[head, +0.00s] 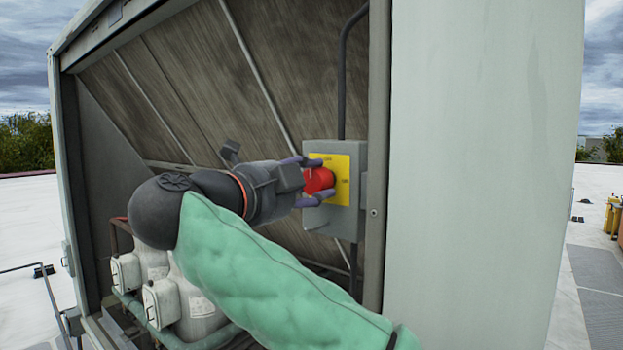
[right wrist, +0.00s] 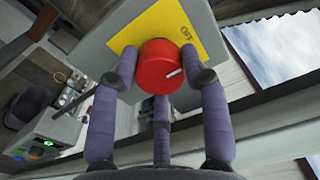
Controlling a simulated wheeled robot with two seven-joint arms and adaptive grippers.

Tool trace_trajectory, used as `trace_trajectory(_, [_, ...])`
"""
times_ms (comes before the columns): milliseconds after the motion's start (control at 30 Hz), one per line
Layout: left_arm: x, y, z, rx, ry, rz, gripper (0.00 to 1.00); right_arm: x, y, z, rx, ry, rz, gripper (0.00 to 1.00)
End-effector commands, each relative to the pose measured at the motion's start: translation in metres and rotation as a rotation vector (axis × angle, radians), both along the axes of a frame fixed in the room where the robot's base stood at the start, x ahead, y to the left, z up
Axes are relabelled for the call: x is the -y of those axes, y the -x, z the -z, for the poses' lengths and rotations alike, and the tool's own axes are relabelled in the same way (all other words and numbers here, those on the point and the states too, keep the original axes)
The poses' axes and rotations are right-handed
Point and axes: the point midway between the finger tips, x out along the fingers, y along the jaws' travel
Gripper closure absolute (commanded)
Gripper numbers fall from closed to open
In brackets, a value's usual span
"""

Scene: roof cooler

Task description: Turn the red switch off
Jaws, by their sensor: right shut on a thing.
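The red switch (head: 318,180) is a round knob on a yellow plate (head: 343,178) on the front of a grey box. My right gripper (head: 312,179) reaches in from the left of the box, its purple fingers closed around the knob. In the right wrist view the red switch (right wrist: 160,67) sits between the fingers of the right gripper (right wrist: 160,80). A white mark on the knob's face points to the right and slightly up in that view. The word OFF shows on the yellow plate (right wrist: 180,33) above and right of the knob. My left gripper is not in view.
The grey switch box (head: 325,218) is mounted inside the open cooler housing, beside a wide pale panel (head: 470,170) on the right. Pale compressor units (head: 190,305) and pipes stand below my arm. A dark conduit (head: 343,80) runs up from the box.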

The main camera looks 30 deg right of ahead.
Motion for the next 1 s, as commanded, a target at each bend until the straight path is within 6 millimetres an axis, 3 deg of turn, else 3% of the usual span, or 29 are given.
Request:
trace_trajectory(600, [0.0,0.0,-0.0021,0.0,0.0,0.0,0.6,-0.0004,-0.0009,-0.0031,-0.029,0.023,-0.006,0.87])
trace_trajectory(633, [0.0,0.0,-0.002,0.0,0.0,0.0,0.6,-0.0004,-0.001,-0.0031,-0.029,0.023,-0.006,0.46])
trace_trajectory(700, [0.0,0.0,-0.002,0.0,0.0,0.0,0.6,-0.0005,-0.001,-0.0028,-0.031,0.023,-0.006,0.3])
trace_trajectory(1000, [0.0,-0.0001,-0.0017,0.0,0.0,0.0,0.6,-0.0008,-0.0007,-0.0011,-0.033,0.019,-0.004,0.3])
